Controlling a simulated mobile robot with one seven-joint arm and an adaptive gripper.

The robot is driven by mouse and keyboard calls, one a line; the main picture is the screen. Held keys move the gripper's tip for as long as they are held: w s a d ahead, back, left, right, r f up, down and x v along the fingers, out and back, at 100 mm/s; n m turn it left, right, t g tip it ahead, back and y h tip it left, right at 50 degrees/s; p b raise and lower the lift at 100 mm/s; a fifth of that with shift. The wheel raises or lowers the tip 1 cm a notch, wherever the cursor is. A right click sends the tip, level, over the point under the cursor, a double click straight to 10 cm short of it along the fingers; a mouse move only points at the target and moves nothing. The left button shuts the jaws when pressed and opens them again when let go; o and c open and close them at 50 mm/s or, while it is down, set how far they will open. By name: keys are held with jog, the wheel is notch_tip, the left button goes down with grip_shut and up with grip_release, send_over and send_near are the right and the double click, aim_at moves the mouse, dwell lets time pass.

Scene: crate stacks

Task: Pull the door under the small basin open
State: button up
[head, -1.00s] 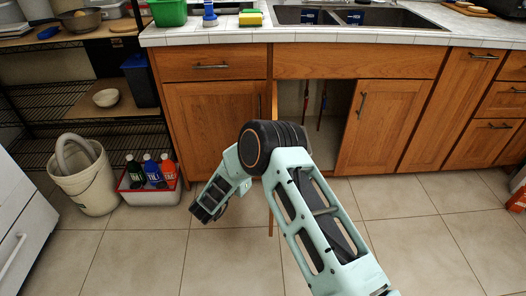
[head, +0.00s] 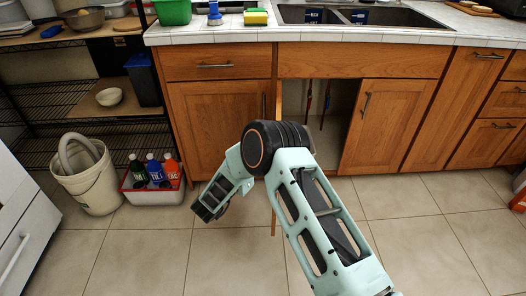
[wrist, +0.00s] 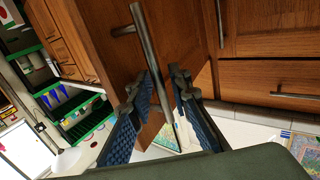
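The sink has a small left basin (head: 306,16) and a wider right one. The wooden door (head: 278,96) under the small basin stands swung out, almost edge-on in the head view and mostly behind my arm. The dark cabinet opening shows to its right. In the wrist view, the door's wooden front (wrist: 100,45) and its metal bar handle (wrist: 146,38) are close. My gripper (wrist: 167,84) has its two blue-padded fingers on either side of the bar, with visible gaps. In the head view my gripper (head: 210,208) shows only partly, left of the door.
The right-hand sink door (head: 387,125) is closed. A beige bucket (head: 88,185) and a red-and-white bin (head: 150,194) with bottles stand on the floor at left, before a wire shelf. The tiled floor around my arm is clear.

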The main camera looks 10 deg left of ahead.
jog(key=shift+o, duration=0.2)
jog(key=shift+s, duration=0.1)
jog(key=v, duration=1.1)
jog(key=shift+s+a, duration=0.15)
jog(key=shift+s, duration=0.25)
